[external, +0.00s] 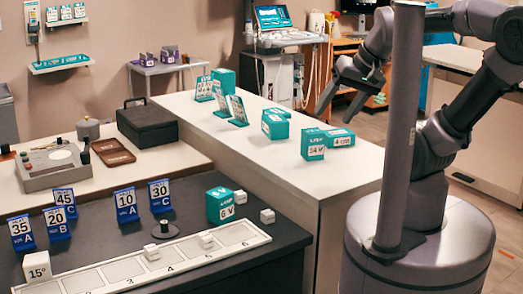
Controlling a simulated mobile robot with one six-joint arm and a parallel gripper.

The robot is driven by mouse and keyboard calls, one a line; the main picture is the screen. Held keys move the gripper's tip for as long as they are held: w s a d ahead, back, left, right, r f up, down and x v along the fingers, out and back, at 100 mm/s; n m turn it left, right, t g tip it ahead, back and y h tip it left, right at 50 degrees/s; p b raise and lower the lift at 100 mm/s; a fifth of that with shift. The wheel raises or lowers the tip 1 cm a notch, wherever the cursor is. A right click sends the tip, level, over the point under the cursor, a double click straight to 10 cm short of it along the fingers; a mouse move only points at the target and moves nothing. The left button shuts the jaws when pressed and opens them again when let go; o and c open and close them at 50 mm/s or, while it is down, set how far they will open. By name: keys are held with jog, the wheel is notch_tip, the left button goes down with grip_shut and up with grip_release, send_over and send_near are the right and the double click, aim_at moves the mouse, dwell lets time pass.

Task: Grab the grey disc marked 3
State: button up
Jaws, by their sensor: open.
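A dark grey disc (166,231) with an upright knob stands on the dark table top, just behind the long white numbered tray (95,272). I can read no 3 on the disc itself. Small white blocks sit close to it on the tray. My gripper (340,107) is open and empty, with its fingers pointing down.
Blue number cards (125,205) and a teal box marked 6 V (220,205) stand around the disc. The white counter (290,150) carries teal boxes and tilted cards. A control box (52,165) and black case (147,125) are at the back left.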

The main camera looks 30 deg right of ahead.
jog(key=shift+c, duration=0.8)
